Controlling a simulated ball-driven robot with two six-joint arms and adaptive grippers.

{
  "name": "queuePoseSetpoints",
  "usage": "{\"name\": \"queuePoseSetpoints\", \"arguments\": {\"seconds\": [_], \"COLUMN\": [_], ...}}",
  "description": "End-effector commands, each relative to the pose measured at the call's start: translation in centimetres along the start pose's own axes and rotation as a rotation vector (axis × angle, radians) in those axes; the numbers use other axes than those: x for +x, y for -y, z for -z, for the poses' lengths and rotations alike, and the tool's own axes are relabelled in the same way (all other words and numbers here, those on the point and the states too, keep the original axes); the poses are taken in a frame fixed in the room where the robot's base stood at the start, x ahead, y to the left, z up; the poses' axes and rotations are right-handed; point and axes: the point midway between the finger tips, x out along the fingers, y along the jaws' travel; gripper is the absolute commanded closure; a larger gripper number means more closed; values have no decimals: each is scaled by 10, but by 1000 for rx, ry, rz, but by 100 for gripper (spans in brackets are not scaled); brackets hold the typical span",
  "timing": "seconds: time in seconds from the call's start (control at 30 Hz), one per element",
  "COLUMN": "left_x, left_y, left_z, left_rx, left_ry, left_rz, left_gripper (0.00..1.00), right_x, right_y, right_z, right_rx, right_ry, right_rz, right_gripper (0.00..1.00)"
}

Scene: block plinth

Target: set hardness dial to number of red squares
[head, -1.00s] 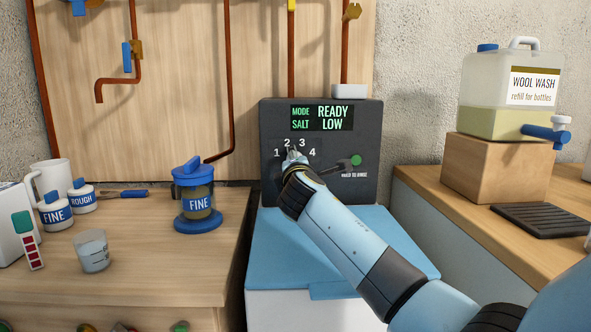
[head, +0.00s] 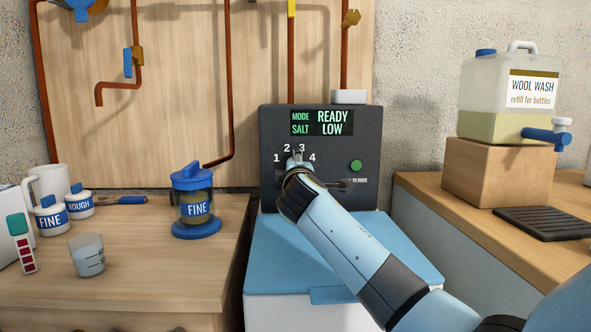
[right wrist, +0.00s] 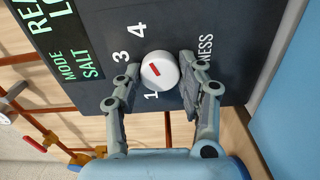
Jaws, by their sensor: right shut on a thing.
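The hardness dial (right wrist: 165,70) is a white round knob with a short red mark. In the right wrist view it sits between the two fingers of my right gripper (right wrist: 160,75), which is shut on it. The numbers 1, 3 and 4 show around it there; 2 is hidden. I cannot tell exactly which number the red mark points at. A strip with a teal top and several red squares (head: 27,258) leans at the far left. My left gripper is out of view.
The dark panel (head: 370,120) reads MODE READY, SALT LOW and has a green button (head: 356,165). A blue lid (head: 300,250) lies below. The left bench holds a FINE jar (head: 196,208), a glass cup (head: 87,258) and white pots. A wool wash jug (head: 490,95) stands right.

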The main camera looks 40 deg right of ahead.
Motion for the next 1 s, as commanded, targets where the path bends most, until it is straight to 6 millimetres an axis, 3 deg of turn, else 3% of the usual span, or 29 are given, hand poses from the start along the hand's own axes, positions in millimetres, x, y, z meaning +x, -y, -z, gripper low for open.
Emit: {"name": "queuePoseSetpoints", "arguments": {"seconds": [0.13,0.17,0.33,0.67,0.77,1.0], "left_x": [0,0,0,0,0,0], "left_y": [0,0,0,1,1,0], "left_z": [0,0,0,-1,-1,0], "left_rx": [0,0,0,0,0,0], "left_ry": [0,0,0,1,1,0], "left_rz": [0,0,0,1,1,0], "left_gripper": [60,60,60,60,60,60], "right_x": [0,0,0,-4,-17,-70], "right_y": [3,3,2,1,2,3], "right_z": [0,0,0,0,1,0], "right_rx": [1,1,0,0,1,3], "right_ry": [1,1,1,-1,-2,-1], "right_rz": [6,6,4,1,2,5], "right_gripper": [93,60,38,38,38,38]}}
